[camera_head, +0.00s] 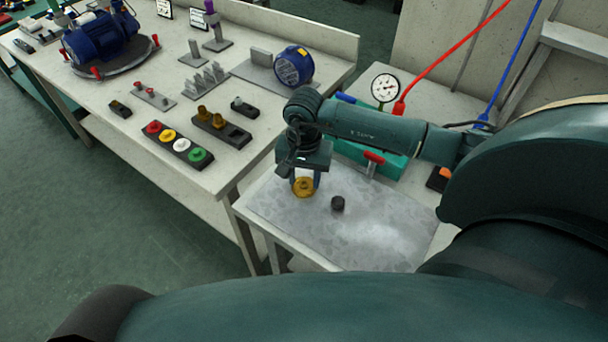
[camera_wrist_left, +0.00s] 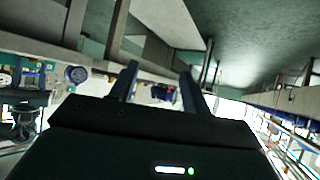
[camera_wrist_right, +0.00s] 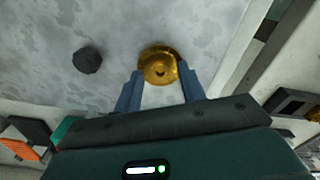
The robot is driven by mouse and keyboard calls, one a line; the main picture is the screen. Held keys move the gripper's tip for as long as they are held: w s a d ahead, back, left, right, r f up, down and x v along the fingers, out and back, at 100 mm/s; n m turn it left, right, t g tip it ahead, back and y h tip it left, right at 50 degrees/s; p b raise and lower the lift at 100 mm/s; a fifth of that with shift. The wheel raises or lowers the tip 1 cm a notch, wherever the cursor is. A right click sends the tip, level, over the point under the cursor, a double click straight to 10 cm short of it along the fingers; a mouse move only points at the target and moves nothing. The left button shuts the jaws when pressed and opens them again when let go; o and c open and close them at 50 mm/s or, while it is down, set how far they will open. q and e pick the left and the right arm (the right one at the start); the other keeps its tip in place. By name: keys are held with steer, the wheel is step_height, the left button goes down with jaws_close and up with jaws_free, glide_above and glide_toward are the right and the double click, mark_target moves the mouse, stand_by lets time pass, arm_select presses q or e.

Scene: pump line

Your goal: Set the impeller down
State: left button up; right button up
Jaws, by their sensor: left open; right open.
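The impeller (camera_head: 304,187) is a round brass-coloured part with a dark centre hole. It appears to rest on the mottled grey metal top (camera_head: 375,235) of the small table, close to its left edge. In the right wrist view the impeller (camera_wrist_right: 158,62) lies at and just beyond the fingertips. My right gripper (camera_wrist_right: 160,82) is open, pointing down with its fingers on either side of the impeller's near part. Whether a finger touches it is unclear. My left gripper (camera_wrist_left: 159,72) is open and empty, away from the tables, and does not show in the head view.
A small black knob-like part (camera_head: 338,203) stands right of the impeller. A green case (camera_head: 365,157), a red-handled valve (camera_head: 374,158) and a gauge (camera_head: 385,87) are behind. The long bench at left holds a button strip (camera_head: 178,143), a blue motor (camera_head: 294,67) and a blue pump (camera_head: 100,38).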

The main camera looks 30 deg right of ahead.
step_height(320, 180, up, 12)
steer(key=b, duration=0.1)
steer(key=shift+b, duration=0.3)
stand_by(0.4)
